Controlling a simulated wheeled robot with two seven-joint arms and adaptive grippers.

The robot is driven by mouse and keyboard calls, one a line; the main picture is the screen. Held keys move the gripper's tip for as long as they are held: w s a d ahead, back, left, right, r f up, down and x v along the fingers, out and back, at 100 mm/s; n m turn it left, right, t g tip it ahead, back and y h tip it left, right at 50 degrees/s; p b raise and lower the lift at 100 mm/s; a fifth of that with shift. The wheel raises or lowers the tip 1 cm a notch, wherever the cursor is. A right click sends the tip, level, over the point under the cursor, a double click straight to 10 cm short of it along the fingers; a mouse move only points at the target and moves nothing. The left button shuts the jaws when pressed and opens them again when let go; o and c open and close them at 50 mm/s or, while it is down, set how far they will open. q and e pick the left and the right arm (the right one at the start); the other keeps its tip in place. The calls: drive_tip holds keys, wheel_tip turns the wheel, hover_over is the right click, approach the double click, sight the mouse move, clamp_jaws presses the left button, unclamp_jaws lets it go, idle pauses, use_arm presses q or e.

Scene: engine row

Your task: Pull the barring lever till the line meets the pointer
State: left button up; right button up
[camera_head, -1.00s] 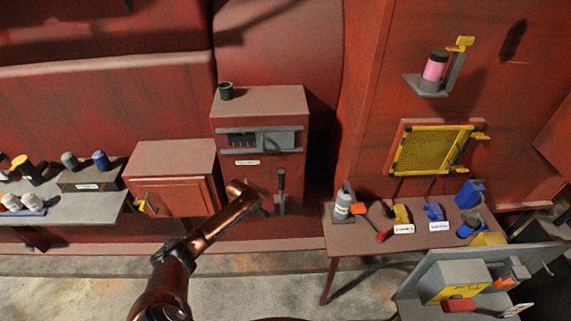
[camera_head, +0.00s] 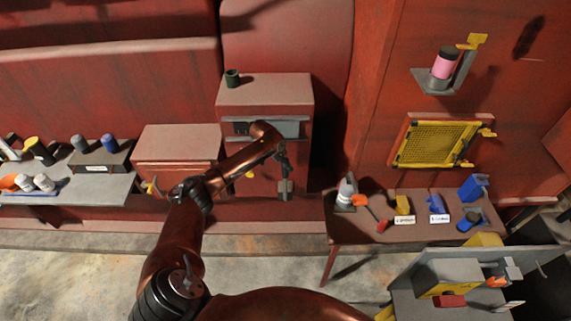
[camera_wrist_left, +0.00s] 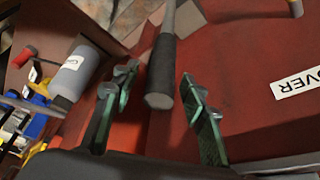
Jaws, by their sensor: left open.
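The barring lever (camera_wrist_left: 163,70) has a dark grip with a grey rod beyond it. In the left wrist view its grip end lies between the two spread fingers of my left gripper (camera_wrist_left: 158,88), with gaps on both sides. In the head view my left gripper (camera_head: 281,160) is at the front of the red cabinet, over the lever, whose grey lower part (camera_head: 286,190) shows below it. The gripper is open and holds nothing. The line and the pointer cannot be made out. My forearm covers part of the cabinet's front.
To the right, a table (camera_head: 350,228) carries a grey bottle (camera_head: 346,194), a red-ended tool and blue and yellow items. A lower red cabinet (camera_head: 178,140) and a grey bench (camera_head: 95,188) are left.

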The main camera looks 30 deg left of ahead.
use_arm(q)
drive_tip(key=shift+f, duration=0.25)
drive_tip(key=shift+c, duration=0.7)
clamp_jaws()
